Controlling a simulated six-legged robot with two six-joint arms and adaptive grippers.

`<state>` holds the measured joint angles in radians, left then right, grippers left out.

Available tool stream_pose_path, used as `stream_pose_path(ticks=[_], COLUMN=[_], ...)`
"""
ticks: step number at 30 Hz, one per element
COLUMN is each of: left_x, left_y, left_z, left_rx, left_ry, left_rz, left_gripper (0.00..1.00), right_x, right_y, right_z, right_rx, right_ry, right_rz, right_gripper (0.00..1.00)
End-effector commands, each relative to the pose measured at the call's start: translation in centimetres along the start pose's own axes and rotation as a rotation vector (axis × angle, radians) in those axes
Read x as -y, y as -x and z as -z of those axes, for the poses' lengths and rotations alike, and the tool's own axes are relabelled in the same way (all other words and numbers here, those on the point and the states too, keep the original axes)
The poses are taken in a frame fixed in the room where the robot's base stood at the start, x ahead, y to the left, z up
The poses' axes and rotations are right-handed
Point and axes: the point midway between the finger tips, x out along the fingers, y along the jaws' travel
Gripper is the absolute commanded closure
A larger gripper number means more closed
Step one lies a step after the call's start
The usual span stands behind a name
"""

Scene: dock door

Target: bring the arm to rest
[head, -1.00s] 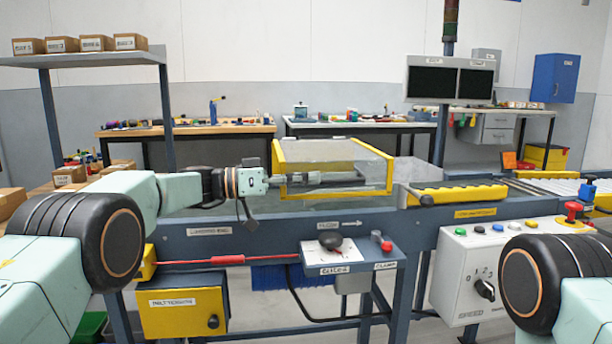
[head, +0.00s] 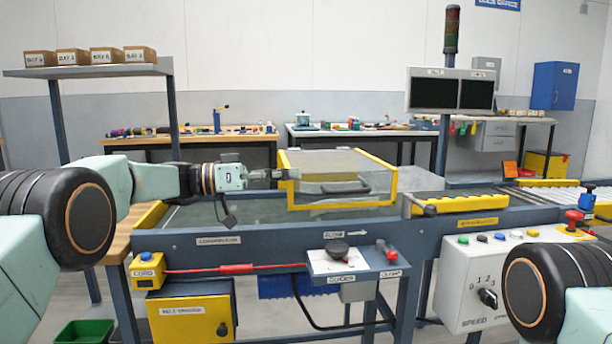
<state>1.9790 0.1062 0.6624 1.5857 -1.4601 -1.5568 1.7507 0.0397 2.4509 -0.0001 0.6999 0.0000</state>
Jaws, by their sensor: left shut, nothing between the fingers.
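My left arm comes in from the left, and its gripper (head: 280,175) is shut and empty. The fingertips are at the left yellow post of the clear guard (head: 390,183), a yellow-framed box over the conveyor; whether they touch it I cannot tell. A dark handle (head: 346,190) shows on the guard's front, to the right of the fingertips. Only a shoulder part of my right arm shows at the lower right; its gripper is out of view.
The conveyor (head: 190,216) runs across below the arm. A guides knob (head: 337,248) stands in front, and a control box (head: 487,285) is at the right. A red pull cord (head: 235,268) runs along the front. A shelf with boxes (head: 90,70) stands at the back left.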

Motion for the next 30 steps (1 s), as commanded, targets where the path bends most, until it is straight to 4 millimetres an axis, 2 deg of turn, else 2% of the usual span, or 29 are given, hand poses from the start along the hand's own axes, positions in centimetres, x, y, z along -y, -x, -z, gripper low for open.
stream_pose_path(ticks=[1,6,12,14,15,17,20,21,23,24,26,30], left_x=[0.1,0.3,0.4,0.7,1.1,1.9,3.4,3.9,4.2,4.2,4.0,2.4], left_y=[1.1,3.8,5.2,5.3,5.2,5.1,5.0,5.2,5.6,6.0,6.7,9.0], left_z=[0.1,0.1,-0.1,-0.8,-1.8,-4.1,-9.8,-12.3,-16.1,-18.5,-22.0,-29.9], left_rx=[-0.001,0.000,0.002,0.015,0.032,0.072,0.171,0.217,0.284,0.327,0.391,0.541], left_ry=[0.003,0.002,0.005,0.029,0.062,0.137,0.310,0.381,0.479,0.537,0.619,0.782], left_rz=[0.003,0.002,0.003,0.016,0.033,0.077,0.182,0.230,0.299,0.345,0.410,0.566], left_gripper=[1.00,1.00,1.00,1.00,1.00,1.00,1.00,1.00,1.00,1.00,1.00,1.00], right_x=[0.0,0.0,0.0,0.0,0.0,0.0,0.0,0.0,0.0,0.0,0.0,0.0], right_y=[0.5,1.1,1.4,1.5,1.6,1.9,2.5,2.8,3.1,3.4,3.7,4.5], right_z=[0.0,0.0,0.0,0.0,0.0,0.0,0.0,0.0,0.0,0.0,0.0,0.0], right_rx=[-0.001,-0.001,0.000,0.000,0.000,0.000,0.000,0.000,0.000,0.000,0.000,0.000], right_ry=[0.000,0.000,0.000,0.000,0.000,0.000,0.000,0.000,0.000,0.000,0.000,0.000], right_rz=[0.000,0.000,0.000,0.000,0.000,0.000,0.000,0.000,0.000,0.000,0.000,0.000], right_gripper=[1.00,1.00,1.00,1.00,1.00,1.00,1.00,1.00,1.00,1.00,1.00,1.00])
